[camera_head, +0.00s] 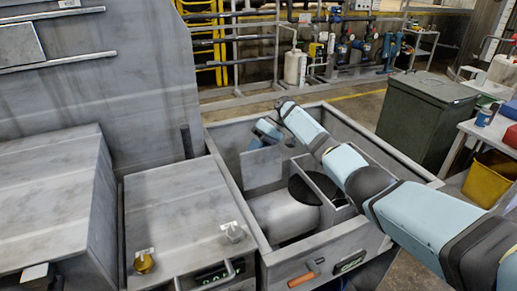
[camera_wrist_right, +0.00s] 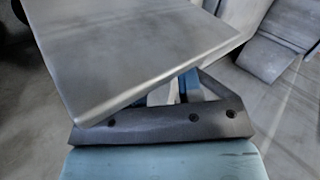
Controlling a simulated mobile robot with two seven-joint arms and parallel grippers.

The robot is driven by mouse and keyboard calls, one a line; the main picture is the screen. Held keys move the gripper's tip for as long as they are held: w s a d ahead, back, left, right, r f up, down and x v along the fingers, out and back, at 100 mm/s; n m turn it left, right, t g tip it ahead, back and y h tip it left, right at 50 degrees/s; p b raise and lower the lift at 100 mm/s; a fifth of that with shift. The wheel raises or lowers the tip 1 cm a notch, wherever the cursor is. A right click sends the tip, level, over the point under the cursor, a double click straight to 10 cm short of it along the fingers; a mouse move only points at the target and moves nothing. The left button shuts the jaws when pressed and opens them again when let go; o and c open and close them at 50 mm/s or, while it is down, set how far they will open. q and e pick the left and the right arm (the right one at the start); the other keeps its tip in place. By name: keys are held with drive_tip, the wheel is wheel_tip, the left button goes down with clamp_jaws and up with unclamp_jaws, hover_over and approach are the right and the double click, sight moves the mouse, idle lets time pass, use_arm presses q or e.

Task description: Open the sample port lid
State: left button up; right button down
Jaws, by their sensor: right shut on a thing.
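A flat grey plate (camera_head: 262,170), which looks like the sample port lid, stands steeply tilted inside the open-topped grey box (camera_head: 232,215). My right gripper (camera_head: 257,143) is at the plate's upper edge and is shut on it. In the right wrist view the plate (camera_wrist_right: 150,50) fills the upper middle, with a rounded near corner. It covers most of my right gripper (camera_wrist_right: 187,88); only bits of the blue fingers show, so the exact grip is hidden. My left gripper is out of view.
Inside the box lie a rounded grey tank (camera_head: 283,215) and a dark round opening (camera_head: 305,188). An orange-red handle (camera_head: 301,279) is on the box front. A grey cabinet (camera_head: 180,215) adjoins on the left. A dark green bin (camera_head: 425,115) stands behind right.

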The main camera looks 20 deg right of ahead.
drive_tip(key=shift+s+d+f, duration=0.1)
drive_tip(key=shift+s+f, duration=0.1)
drive_tip(key=shift+f, duration=0.25)
drive_tip(key=c, duration=0.9)
unclamp_jaws()
drive_tip(key=shift+o, duration=0.3)
drive_tip(key=shift+d, duration=0.1)
drive_tip(key=shift+w+r, duration=0.15)
drive_tip(key=shift+r, duration=0.05)
drive_tip(key=b+v, duration=0.3)
drive_tip(key=v, duration=1)
drive_tip(key=shift+d, duration=0.3)
